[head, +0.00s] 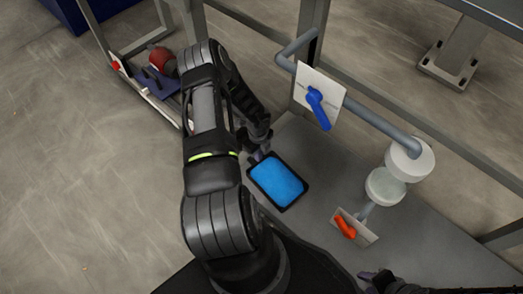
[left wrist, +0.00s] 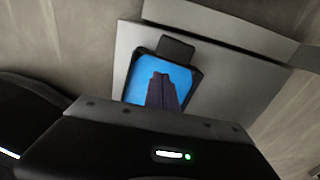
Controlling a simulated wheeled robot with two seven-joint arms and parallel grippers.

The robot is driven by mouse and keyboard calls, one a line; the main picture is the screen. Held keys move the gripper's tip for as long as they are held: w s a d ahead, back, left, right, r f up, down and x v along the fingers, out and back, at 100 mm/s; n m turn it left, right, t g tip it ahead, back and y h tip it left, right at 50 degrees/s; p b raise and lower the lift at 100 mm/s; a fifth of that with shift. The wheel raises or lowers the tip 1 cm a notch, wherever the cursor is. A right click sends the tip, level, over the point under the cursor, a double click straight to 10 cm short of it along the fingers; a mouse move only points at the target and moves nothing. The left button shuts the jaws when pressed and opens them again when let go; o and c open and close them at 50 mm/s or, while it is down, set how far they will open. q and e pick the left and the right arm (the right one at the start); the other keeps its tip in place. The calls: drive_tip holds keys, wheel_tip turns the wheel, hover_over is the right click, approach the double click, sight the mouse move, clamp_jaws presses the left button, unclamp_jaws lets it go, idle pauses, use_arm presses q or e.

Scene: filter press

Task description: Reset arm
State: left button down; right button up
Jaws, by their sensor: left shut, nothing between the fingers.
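My left arm reaches in from the left in the head view. My left gripper (head: 260,153) is beside the upper left edge of a black tray (head: 281,207) with a blue surface (head: 277,180). In the left wrist view its fingers (left wrist: 163,90) are shut and empty, seen in front of the blue surface (left wrist: 144,72). I cannot tell whether they touch it. My right gripper (head: 371,277) shows only partly at the bottom edge, low on the right, and its opening is unclear.
A blue-handled valve (head: 318,107) on a white plate sits by a grey pipe (head: 370,116). An orange-handled valve (head: 346,228) and white round filter parts (head: 409,162) stand to the right on the grey table (head: 437,235). A red and blue item (head: 160,65) lies at upper left.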

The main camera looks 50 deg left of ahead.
idle(0.4)
use_arm(q)
drive_tip(key=s+d+r+n+h, duration=0.1)
drive_tip(key=s+d+r+n, duration=0.35)
drive_tip(key=d, duration=0.85)
drive_tip(key=s+d+r+n+t+h, duration=0.1)
drive_tip(key=d+r+n+h, duration=0.1)
drive_tip(key=d+n, duration=0.85)
drive_tip(key=s+d+r+n+h, duration=0.1)
drive_tip(key=s+d+r+n, duration=0.2)
drive_tip(key=d, duration=1.2)
wheel_tip(320, 180, up, 27)
drive_tip(key=d+p, duration=0.1)
drive_tip(key=p, duration=2.6)
drive_tip(key=shift+s+d, duration=0.3)
drive_tip(key=shift+d, duration=0.1)
